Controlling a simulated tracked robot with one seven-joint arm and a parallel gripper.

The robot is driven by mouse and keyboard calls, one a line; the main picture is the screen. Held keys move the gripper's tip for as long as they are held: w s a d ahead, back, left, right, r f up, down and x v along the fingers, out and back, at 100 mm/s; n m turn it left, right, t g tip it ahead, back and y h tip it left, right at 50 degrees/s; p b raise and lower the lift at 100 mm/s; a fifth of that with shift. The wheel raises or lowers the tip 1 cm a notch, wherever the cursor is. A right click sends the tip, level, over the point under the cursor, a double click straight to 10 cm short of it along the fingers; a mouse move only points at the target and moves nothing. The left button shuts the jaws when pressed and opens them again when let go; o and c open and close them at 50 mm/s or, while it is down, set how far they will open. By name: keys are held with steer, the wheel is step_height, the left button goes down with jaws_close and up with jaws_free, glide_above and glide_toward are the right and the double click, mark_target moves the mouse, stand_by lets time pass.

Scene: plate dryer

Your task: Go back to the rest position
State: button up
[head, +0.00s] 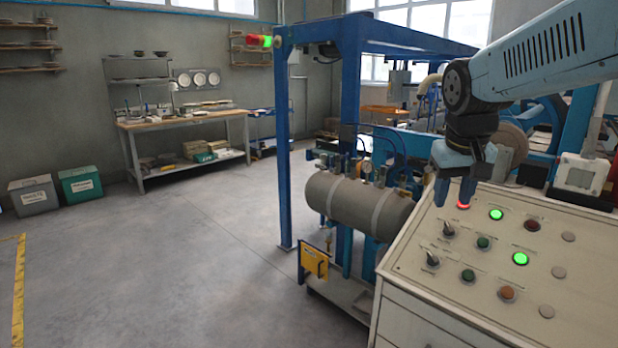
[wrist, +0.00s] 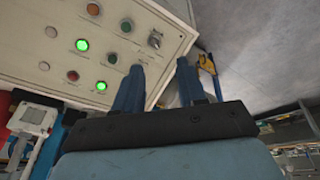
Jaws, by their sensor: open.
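My gripper (head: 455,193) hangs from my blue arm at the right of the head view, over the upper left part of the control panel (head: 590,230). Its fingers point down and stand apart with nothing between them. In the wrist view my gripper (wrist: 160,80) also shows two blue fingers spread open and empty. A red lit button (head: 463,206) sits just below the fingers in the head view. I cannot tell whether a finger touches the panel.
The panel has lit green buttons (head: 496,214), unlit buttons and black knobs (head: 432,260). A grey tank (head: 357,204) and a blue frame post (head: 283,150) stand left of it. A workbench (head: 185,120) and bins (head: 80,184) are farther back. The floor at left is clear.

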steer(key=s+a+f+t+y, duration=0.1)
steer(key=s+a+f+t, duration=0.1)
steer(key=s, duration=0.9)
steer(key=shift+s+a+f, duration=0.2)
steer(key=shift+a+f, duration=0.2)
steer(key=shift+a, duration=0.35)
steer(key=shift+s, duration=0.15)
